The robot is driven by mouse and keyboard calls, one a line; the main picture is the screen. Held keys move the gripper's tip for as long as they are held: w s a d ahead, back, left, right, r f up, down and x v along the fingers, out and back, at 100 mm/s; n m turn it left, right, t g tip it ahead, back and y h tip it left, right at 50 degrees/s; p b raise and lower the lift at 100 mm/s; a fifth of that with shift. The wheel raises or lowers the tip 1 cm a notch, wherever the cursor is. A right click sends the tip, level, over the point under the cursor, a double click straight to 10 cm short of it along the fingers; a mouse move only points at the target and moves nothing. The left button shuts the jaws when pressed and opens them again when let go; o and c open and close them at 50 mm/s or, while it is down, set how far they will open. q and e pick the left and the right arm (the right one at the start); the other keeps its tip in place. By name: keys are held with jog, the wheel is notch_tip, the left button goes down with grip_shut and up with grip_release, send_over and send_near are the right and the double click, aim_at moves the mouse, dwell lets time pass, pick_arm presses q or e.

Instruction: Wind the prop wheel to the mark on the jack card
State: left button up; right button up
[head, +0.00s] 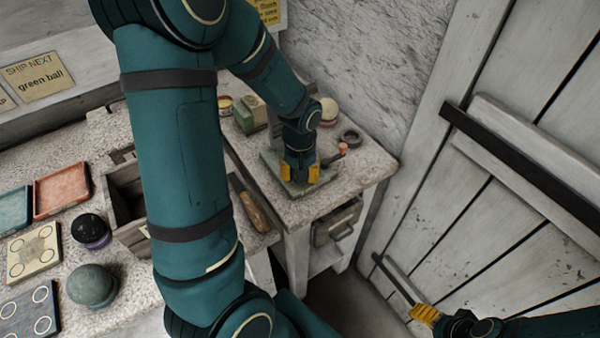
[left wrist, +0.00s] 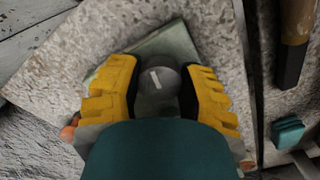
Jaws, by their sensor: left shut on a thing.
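In the head view my left gripper (head: 300,172) points down over a grey-green base plate (head: 272,165) on the stone bench. In the left wrist view its yellow fingers (left wrist: 156,92) are shut on either side of a round grey knob, the wheel (left wrist: 158,84), which has a short pale mark on top, slightly tilted. The plate (left wrist: 178,42) also shows there, under the wheel. A yellow card (head: 268,10) at the top edge of the head view is cut off and its text is unreadable; I cannot tell whether it is the jack card. My right gripper (head: 425,315) is by the door, its fingers close together.
An orange-red knob (head: 342,149) sticks out beside the plate. A dark ring (head: 350,137) and a green block (head: 250,113) stand near it. The plank door (head: 470,200) has a dark bar. Trays and spheres, one grey-green (head: 92,285), lie at left.

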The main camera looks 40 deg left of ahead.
pick_arm(q)
jog(key=shift+s+f, duration=0.1)
jog(key=o, duration=1.2)
jog(key=shift+r, duration=0.65)
notch_tip(320, 180, up, 11)
jog(key=shift+f, duration=0.1)
